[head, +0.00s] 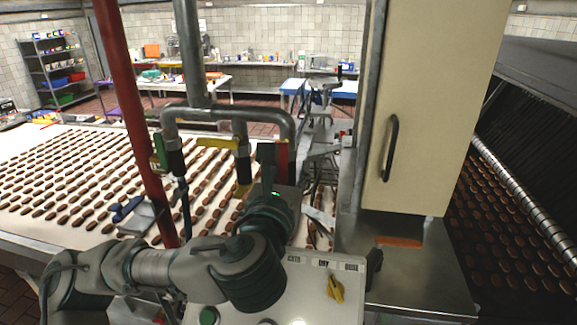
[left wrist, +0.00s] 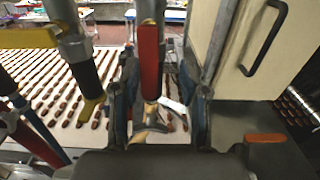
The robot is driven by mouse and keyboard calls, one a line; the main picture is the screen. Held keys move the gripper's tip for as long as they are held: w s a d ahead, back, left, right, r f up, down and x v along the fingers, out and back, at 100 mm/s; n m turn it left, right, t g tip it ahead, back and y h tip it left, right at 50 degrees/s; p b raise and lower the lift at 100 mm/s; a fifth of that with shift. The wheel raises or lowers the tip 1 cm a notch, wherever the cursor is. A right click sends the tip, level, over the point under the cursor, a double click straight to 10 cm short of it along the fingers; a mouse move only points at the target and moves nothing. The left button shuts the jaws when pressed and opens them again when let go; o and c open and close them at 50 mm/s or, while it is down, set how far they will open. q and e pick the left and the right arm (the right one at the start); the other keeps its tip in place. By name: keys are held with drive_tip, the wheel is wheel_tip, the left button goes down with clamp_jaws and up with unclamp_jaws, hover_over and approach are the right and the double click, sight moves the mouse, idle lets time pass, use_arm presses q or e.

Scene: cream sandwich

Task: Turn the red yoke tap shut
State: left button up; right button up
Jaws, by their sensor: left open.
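The red yoke tap (head: 283,163) hangs under the right end of the grey pipe frame, partly hidden behind my left gripper (head: 281,172). In the left wrist view the red tap (left wrist: 149,62) shows as a long red piece pointing down below a metal pipe end. My left gripper (left wrist: 160,108) is open in that view, one dark finger on each side of the tap's lower part. I see gaps beside the tap but cannot tell whether a finger touches it. My right gripper is not in view.
Yellow (head: 243,164) and green (head: 160,151) handles hang left of the red tap. A red upright pipe (head: 133,110) stands further left. A cream cabinet (head: 430,100) stands close on the right. A conveyor (head: 60,238) of biscuits lies behind. A control panel (head: 300,300) is in front.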

use_arm(q)
drive_tip(key=shift+a, duration=0.2)
drive_tip(key=shift+w+a, duration=0.1)
drive_tip(key=shift+a, duration=0.35)
drive_tip(key=shift+c, duration=0.9)
drive_tip(key=shift+a, duration=0.15)
drive_tip(key=c, duration=0.4)
clamp_jaws()
drive_tip(key=shift+d, duration=0.3)
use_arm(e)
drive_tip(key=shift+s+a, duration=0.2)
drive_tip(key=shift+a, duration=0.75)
